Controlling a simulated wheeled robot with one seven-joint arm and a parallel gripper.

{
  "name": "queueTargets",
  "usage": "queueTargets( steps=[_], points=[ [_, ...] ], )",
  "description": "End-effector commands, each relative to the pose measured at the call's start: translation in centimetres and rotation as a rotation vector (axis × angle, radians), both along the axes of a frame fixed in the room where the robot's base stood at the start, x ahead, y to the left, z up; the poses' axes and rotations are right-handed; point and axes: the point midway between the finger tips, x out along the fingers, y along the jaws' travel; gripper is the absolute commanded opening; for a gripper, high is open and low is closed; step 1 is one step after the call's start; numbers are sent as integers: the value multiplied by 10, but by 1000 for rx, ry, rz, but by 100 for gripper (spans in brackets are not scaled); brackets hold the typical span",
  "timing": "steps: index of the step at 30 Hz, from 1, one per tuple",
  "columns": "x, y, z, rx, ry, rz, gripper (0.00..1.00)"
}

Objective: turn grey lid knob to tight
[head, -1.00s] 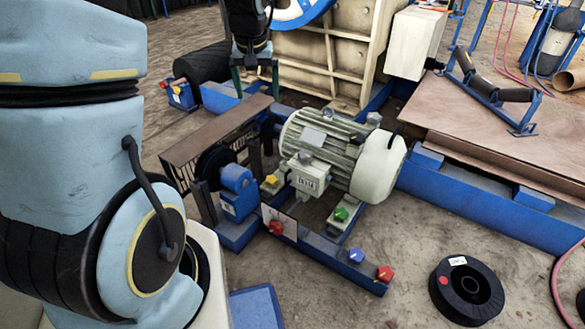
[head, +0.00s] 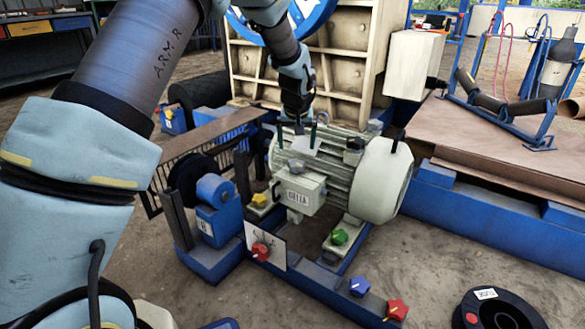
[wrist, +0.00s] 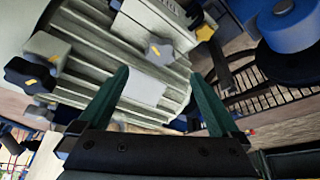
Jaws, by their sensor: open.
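The grey lid knob (head: 297,165) sits on the lid of the pale terminal box (head: 300,190) on the side of the motor (head: 345,170). In the wrist view the knob (wrist: 159,50) is star-shaped with a small yellow mark, beyond and between my fingertips. My gripper (head: 298,136) is over the motor's ribbed top, behind the knob in the head view. Its green fingers are apart and empty in the wrist view (wrist: 158,76). The knob is not between the fingers. I cannot read any tight marking.
A dark knob (wrist: 30,75) on a grey block stands on the motor's top. Yellow (head: 260,199), red (head: 260,251), green (head: 339,237) and blue (head: 359,286) knobs sit around the motor base. A cream ribbed housing (head: 340,50) stands behind.

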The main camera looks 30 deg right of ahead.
Motion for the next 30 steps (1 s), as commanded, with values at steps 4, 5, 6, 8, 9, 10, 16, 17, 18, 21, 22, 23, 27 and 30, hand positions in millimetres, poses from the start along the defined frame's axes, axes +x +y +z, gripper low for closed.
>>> queueTargets(
  steps=[4, 5, 6, 8, 9, 10, 16, 17, 18, 21, 22, 23, 27, 30],
  points=[
    [8, -3, -28, 2, 3, 2, 99],
    [11, -4, -33, 2, 3, 2, 99],
    [13, -5, -40, 1, 3, 3, 99],
    [17, -8, -51, 2, 3, 2, 99],
    [20, -9, -57, 0, 2, 2, 99],
    [21, -10, -62, 1, 3, 1, 99],
    [30, -15, -84, 1, 2, 1, 99],
    [31, -15, -86, 0, 1, 1, 99],
    [32, -16, -88, 0, 1, 1, 99],
    [33, -16, -90, 0, 1, 1, 99],
    [33, -16, -91, 0, 1, 1, 99],
    [33, -16, -91, 0, 1, 1, 99],
    [33, -16, -91, 0, 1, 1, 99],
    [33, -17, -90, 0, 1, 1, 94]
  ],
)
